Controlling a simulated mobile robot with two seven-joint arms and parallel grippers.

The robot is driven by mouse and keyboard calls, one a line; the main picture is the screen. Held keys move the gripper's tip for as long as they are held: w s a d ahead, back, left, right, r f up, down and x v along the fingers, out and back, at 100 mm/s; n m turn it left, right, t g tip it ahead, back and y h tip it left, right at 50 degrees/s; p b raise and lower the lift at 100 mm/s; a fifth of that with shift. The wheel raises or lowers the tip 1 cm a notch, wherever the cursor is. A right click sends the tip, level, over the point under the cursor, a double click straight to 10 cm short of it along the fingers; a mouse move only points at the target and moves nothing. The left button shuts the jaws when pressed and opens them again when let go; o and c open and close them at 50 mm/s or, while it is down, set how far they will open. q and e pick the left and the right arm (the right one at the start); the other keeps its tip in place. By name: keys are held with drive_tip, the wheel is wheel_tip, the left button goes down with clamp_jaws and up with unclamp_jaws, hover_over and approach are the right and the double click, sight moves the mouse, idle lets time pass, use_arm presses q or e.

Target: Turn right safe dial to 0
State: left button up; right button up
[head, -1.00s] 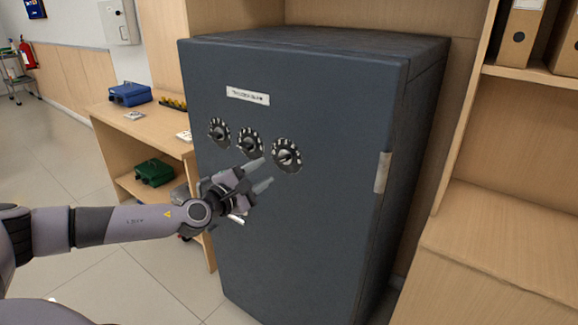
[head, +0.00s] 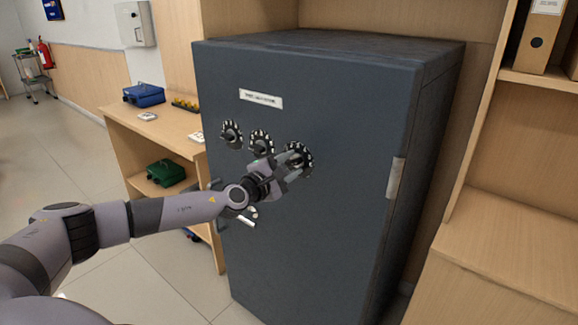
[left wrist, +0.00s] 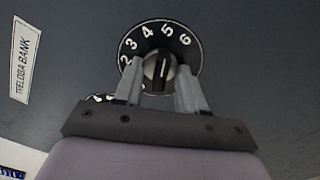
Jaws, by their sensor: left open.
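The dark grey safe (head: 300,230) stands in the middle of the head view, with a row of three dials on its door. The right dial (head: 304,152) is partly covered by my left gripper (head: 294,164). In the left wrist view the right dial (left wrist: 185,62) shows white numbers on black, with 2 to 6 readable and the rest hidden. Its black knob (left wrist: 160,68) lies between the tips of my open left gripper (left wrist: 157,85). I cannot tell whether the fingers touch the knob. My right gripper is not in view.
The middle dial (head: 261,142) and left dial (head: 231,134) sit close beside it. The safe's door handle (head: 247,215) is below my left gripper. A wooden desk (head: 170,128) stands at left and shelving (head: 510,200) at right.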

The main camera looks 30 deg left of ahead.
use_arm(q)
clamp_jaws()
